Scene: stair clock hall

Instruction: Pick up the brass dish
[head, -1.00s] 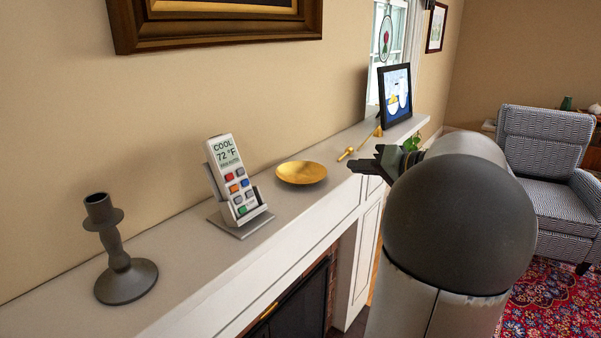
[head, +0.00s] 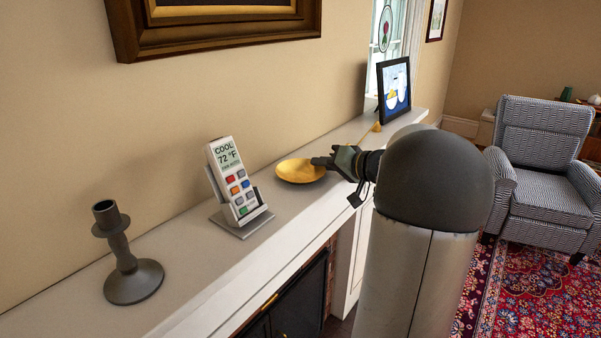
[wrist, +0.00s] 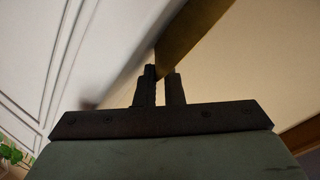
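The brass dish (head: 294,173) is a shallow, round golden bowl on the white mantel shelf, right of the remote in its stand. My gripper (head: 318,162) reaches in from the right, with its fingertips at the dish's right rim. In the wrist view, the two dark fingers of my gripper (wrist: 160,78) are close together, with the dish's edge (wrist: 192,28) running between their tips. They look shut on the rim. I cannot see any gap under the dish.
A white remote (head: 231,180) in a grey stand and a dark candlestick (head: 126,262) stand left of the dish. A framed picture (head: 394,88) stands at the shelf's far end. A small brass piece (head: 377,127) shows behind my arm. The wall runs along the shelf's back.

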